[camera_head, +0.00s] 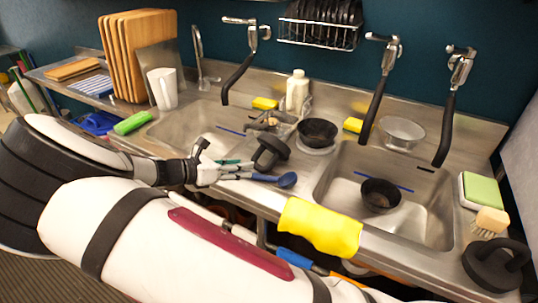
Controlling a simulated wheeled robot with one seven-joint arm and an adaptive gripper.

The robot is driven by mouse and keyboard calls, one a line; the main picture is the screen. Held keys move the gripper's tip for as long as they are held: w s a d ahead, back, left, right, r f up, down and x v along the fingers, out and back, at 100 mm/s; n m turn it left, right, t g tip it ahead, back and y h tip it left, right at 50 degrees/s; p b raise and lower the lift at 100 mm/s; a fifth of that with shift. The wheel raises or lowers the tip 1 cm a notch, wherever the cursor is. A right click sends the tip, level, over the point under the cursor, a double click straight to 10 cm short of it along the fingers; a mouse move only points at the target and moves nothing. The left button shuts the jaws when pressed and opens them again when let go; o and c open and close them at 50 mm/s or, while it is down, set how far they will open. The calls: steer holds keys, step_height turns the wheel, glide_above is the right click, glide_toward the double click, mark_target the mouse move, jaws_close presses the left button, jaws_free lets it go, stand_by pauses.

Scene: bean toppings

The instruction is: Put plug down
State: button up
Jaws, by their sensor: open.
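A black plug (270,151) with a disc and a stubby handle stands tilted-looking on the steel counter between the two sinks. A second black plug (495,263) with a large handle lies at the right front corner of the counter. My gripper (232,168) reaches in from the left and sits just left of the first plug, low over the counter's front edge. It is open and appears empty. Whether a finger touches the plug is hard to tell.
A blue spoon (287,180) lies close by the gripper. The left sink (193,128) is empty; the right sink (345,192) holds a black bowl (380,195). Another black bowl (317,132) and a white bottle (298,91) stand behind. A yellow cloth (320,228) hangs over the front edge.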

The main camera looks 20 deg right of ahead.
mark_target(272, 163)
steer(key=p+x, duration=0.1)
steer(key=x, duration=1.2)
steer(key=shift+f+p, duration=0.1)
steer(key=shift+p, duration=0.2)
steer(key=shift+d, duration=0.1)
jaws_close()
